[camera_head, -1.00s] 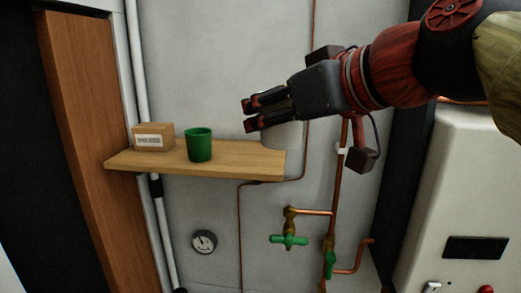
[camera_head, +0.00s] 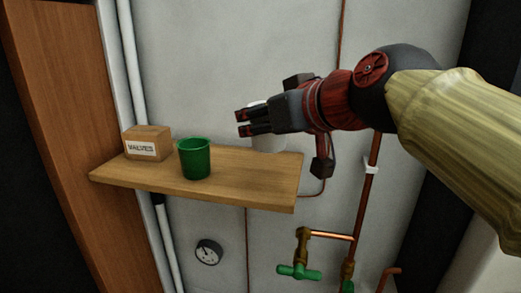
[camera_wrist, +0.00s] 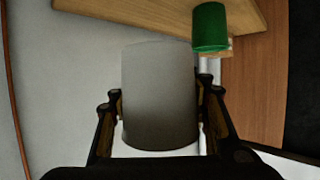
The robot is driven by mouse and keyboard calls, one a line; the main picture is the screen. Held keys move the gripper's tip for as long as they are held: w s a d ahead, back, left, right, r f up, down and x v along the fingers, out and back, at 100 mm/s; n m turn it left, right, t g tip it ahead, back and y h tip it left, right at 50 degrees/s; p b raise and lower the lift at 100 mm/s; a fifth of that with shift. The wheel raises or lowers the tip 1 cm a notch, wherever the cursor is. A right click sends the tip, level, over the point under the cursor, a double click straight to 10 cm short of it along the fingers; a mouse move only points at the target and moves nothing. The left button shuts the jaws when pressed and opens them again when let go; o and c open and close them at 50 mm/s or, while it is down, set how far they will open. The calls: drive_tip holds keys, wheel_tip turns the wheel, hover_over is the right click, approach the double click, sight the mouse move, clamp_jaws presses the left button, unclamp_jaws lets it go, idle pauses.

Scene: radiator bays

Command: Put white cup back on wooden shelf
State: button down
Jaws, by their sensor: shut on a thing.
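The white cup (camera_wrist: 160,95) fills the middle of the wrist view, between the two fingers of my gripper (camera_head: 241,123), which is shut on it. In the head view the cup (camera_head: 270,143) is mostly hidden behind the fingers; a bit of its rim and its lower part show. The wooden shelf (camera_head: 236,188) is fixed to the wall; its edge also shows at the top of the wrist view (camera_wrist: 150,14). The cup appears over the right part of the shelf, towards the wall. I cannot tell whether it touches the board.
A green cup (camera_head: 195,158) stands mid-shelf, left of my gripper. A small labelled box (camera_head: 147,143) is at the shelf's left end. Copper pipes (camera_head: 366,200) with a green-handled valve (camera_head: 299,272) run below right. A round gauge (camera_head: 208,252) is below the shelf. The shelf's right part looks bare.

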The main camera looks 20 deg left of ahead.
drive_tip(key=p, duration=0.1)
hover_over(240, 172)
drive_tip(key=f, duration=0.5)
drive_tip(key=shift+s+d+f, duration=0.15)
drive_tip(key=shift+d+f, duration=0.05)
drive_tip(key=shift+f, duration=0.2)
drive_tip(key=shift+a+f+p, duration=0.1)
drive_tip(key=shift+f+p, duration=0.45)
drive_tip(key=shift+f, duration=1.2)
drive_tip(key=shift+f, duration=0.15)
drive_tip(key=c, duration=1.2)
unclamp_jaws()
drive_tip(key=shift+s+d+r, duration=0.1)
drive_tip(key=shift+d+r, duration=0.1)
drive_tip(key=shift+r, duration=0.1)
drive_tip(key=b+v, duration=0.4)
drive_tip(key=v, duration=0.7)
drive_tip(key=shift+s+d+r, duration=0.1)
drive_tip(key=shift+s, duration=0.05)
